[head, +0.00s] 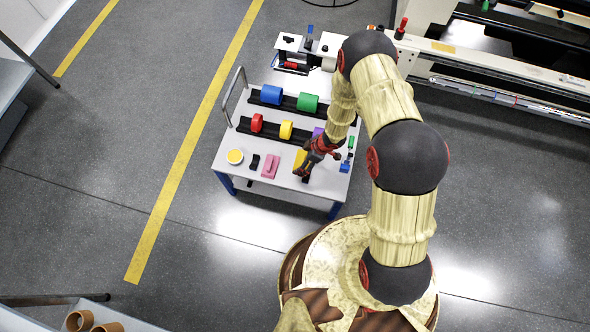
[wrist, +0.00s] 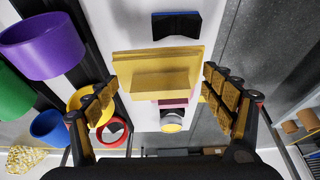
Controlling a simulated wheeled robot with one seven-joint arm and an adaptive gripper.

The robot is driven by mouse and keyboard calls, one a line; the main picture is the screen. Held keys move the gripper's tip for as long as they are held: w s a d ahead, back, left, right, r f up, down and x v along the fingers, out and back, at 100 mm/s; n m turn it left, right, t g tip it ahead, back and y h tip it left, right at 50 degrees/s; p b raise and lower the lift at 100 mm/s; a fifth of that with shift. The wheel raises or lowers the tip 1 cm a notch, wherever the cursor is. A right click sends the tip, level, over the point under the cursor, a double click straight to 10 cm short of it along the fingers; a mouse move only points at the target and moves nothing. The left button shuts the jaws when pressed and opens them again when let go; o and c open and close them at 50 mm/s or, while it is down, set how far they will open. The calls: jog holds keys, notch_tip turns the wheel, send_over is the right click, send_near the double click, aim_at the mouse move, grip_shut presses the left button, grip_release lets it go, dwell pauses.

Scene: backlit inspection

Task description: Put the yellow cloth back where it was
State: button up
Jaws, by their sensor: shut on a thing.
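The yellow cloth (head: 299,159) is a folded block with a raised ridge, near the front right of the white cart top. In the wrist view the yellow cloth (wrist: 158,60) lies between the fingers and partly covers the pink block behind it. My gripper (head: 310,162) is over the cart's right part, pointing down, and shut on the cloth. In the wrist view my gripper (wrist: 164,90) has one finger on each side of it. I cannot tell whether the cloth touches the cart top.
A pink block (head: 270,166), a small black item (head: 255,161) and a round yellow-topped tub (head: 235,157) stand left of the cloth. Behind it, black racks hold colored rolls, including a red roll (head: 257,122) and a green roll (head: 308,102). A machine (head: 480,70) stands at right.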

aim_at(297, 163)
jog(key=a+f, duration=0.1)
jog(key=f, duration=0.1)
jog(key=a+f+b, duration=0.1)
jog(key=a, duration=0.1)
jog(key=shift+s+f, duration=0.2)
jog(key=shift+f, duration=0.15)
jog(key=shift+f+b, duration=1.2)
jog(key=shift+f, duration=0.35)
jog(key=shift+f, duration=0.1)
jog(key=o, duration=1)
